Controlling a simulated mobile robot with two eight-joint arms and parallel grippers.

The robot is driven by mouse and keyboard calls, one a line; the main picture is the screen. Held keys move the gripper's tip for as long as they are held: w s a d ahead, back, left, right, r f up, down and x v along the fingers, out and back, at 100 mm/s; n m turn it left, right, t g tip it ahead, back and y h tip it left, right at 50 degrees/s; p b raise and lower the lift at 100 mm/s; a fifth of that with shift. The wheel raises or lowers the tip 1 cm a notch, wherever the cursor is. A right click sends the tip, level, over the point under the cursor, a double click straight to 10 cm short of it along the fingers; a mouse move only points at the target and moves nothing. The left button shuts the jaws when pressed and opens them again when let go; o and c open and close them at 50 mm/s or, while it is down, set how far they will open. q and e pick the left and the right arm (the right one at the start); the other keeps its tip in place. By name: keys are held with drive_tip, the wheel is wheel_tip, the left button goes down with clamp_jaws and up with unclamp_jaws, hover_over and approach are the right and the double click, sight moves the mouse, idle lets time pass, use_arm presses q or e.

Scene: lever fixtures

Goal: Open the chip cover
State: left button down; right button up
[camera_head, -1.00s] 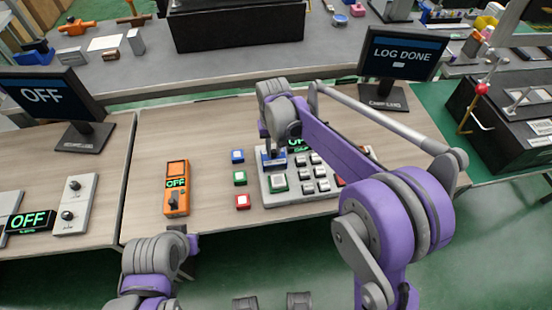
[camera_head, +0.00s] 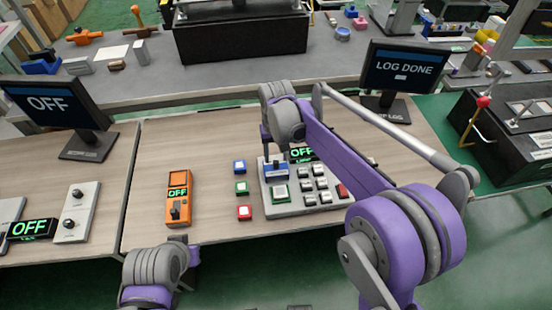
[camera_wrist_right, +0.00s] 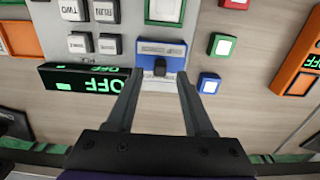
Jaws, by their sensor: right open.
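The chip cover appears to be the small blue piece with a black knob on the grey button panel; it shows in the head view (camera_head: 276,174) and in the right wrist view (camera_wrist_right: 174,50). My right gripper (camera_head: 272,156) is above it, pointing down. In the right wrist view my right gripper's two fingers (camera_wrist_right: 158,78) are spread apart and empty, with the black knob just beyond their tips, between them. Whether a finger touches the cover cannot be told. My left arm shows at the lower left of the head view, with its jaws hidden.
The grey panel (camera_head: 292,208) carries several buttons and a green OFF display (camera_wrist_right: 85,82). Blue, green and red buttons (camera_head: 241,187) stand left of it, then an orange switch box (camera_head: 180,198). Two monitors (camera_head: 403,66) stand behind.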

sight(277, 162)
wheel_tip(277, 162, up, 8)
drive_tip(key=shift+r, duration=0.1)
idle(0.4)
drive_tip(key=s+d+r+t+p, duration=0.2)
drive_tip(key=s+d, duration=0.6)
drive_tip(key=s, duration=0.3)
drive_tip(key=s+d+f+t, duration=0.1)
drive_tip(key=s+d+f, duration=0.1)
drive_tip(key=s, duration=0.5)
drive_tip(key=s+d+f+m+t+p, duration=0.1)
drive_tip(key=s+d+f+t, duration=0.1)
drive_tip(key=s, duration=0.5)
wheel_tip(277, 162, down, 2)
drive_tip(key=shift+d+f, duration=0.1)
drive_tip(key=shift+d, duration=0.6)
drive_tip(key=shift+s+d, duration=0.1)
